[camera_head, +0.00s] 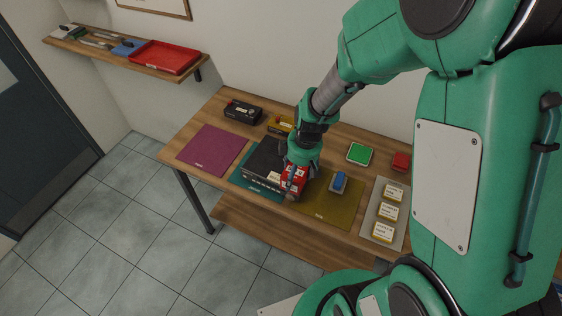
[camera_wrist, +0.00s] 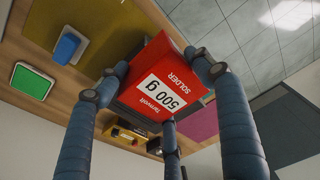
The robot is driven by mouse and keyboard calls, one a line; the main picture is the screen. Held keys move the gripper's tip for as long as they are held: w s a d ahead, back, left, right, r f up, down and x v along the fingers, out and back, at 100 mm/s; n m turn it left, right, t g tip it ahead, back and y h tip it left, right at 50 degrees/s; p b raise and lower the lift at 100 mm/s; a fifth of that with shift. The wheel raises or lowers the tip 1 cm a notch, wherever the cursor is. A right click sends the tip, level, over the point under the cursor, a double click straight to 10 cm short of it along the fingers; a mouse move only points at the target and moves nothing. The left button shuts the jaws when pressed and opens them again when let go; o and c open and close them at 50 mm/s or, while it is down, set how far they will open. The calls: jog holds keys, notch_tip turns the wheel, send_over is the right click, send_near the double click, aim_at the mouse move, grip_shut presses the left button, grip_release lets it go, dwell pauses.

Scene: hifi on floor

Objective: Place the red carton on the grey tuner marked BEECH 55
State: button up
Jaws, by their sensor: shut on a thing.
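The red carton (camera_head: 293,182) is in my gripper (camera_head: 298,170), over the right part of the teal mat. In the wrist view the carton (camera_wrist: 165,82) shows a white label reading 500 g and SOLDER, between the fingers (camera_wrist: 160,105), which are shut on it. A dark hi-fi box (camera_head: 264,160) with small light marks along its front stands on the teal mat, just left of the carton. I cannot read a BEECH 55 marking on it. My gripper and the carton hide its right end, and I cannot tell whether the carton touches it.
A purple mat (camera_head: 208,150) lies left, and an olive mat (camera_head: 322,208) with a blue block (camera_head: 339,181) lies right. A black box (camera_head: 242,111), a yellow item (camera_head: 279,124), a green pad (camera_head: 359,154) and a red block (camera_head: 401,162) stand behind. A pale tray (camera_head: 374,210) bears small boxes.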

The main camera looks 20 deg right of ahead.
jog(key=shift+f, duration=0.95)
jog(key=shift+c, duration=0.2)
jog(key=p, duration=0.3)
send_over(282, 160)
jog(key=shift+a+f, duration=0.1)
jog(key=shift+f, duration=0.6)
jog(key=shift+s, duration=0.1)
jog(key=shift+f, duration=1.8)
jog(key=o, duration=1.9)
jog(key=shift+r, duration=0.15)
